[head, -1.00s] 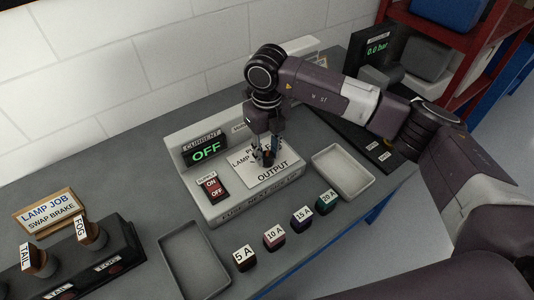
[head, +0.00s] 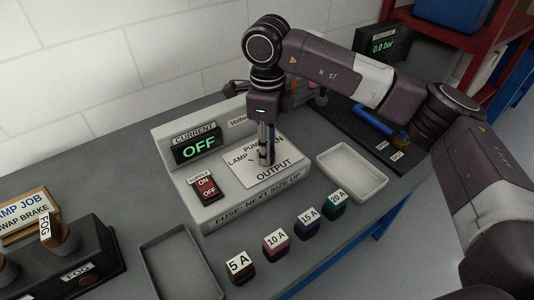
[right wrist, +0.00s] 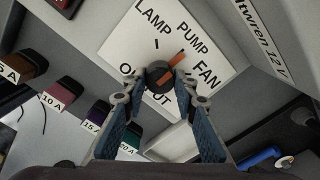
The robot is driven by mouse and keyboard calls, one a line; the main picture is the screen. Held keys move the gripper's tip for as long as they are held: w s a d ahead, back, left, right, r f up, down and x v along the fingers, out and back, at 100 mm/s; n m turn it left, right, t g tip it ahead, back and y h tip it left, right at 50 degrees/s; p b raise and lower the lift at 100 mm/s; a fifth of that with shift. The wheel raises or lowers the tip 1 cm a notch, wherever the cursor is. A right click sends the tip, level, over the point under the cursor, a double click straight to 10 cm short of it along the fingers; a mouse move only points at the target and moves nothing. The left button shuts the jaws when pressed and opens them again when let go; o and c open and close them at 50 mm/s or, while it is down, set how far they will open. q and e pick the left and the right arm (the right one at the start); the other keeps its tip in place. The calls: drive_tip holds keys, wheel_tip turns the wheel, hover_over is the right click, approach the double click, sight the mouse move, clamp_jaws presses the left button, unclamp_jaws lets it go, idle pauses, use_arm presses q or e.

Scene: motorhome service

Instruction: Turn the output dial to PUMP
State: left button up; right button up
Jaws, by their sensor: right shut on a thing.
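The output dial (right wrist: 160,76) is a dark round knob with an orange pointer on a white plate (right wrist: 118,48) marked LAMP, PUMP, FAN and OUTPUT. In the right wrist view the pointer slants up and right, toward a tick by the PUMP label (right wrist: 192,38), with FAN just below. My right gripper (right wrist: 162,98) is shut on the dial, one finger on each side. In the head view the right gripper (head: 267,160) points straight down over the plate and hides most of the dial. My left gripper is not in view.
The grey power unit shows OFF on its display (head: 198,146) and has a red ON/OFF switch (head: 206,187). Several coloured fuses stand in front, including the 5 A fuse (head: 240,267). Empty trays stand left (head: 147,250) and right (head: 325,170).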

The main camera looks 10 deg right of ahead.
drive_tip(key=shift+r+n, duration=0.1)
drive_tip(key=shift+n, duration=0.3)
drive_tip(key=shift+w, duration=0.1)
drive_tip(key=o, duration=1.2)
drive_tip(key=shift+c, duration=0.2)
wheel_tip(320, 180, up, 12)
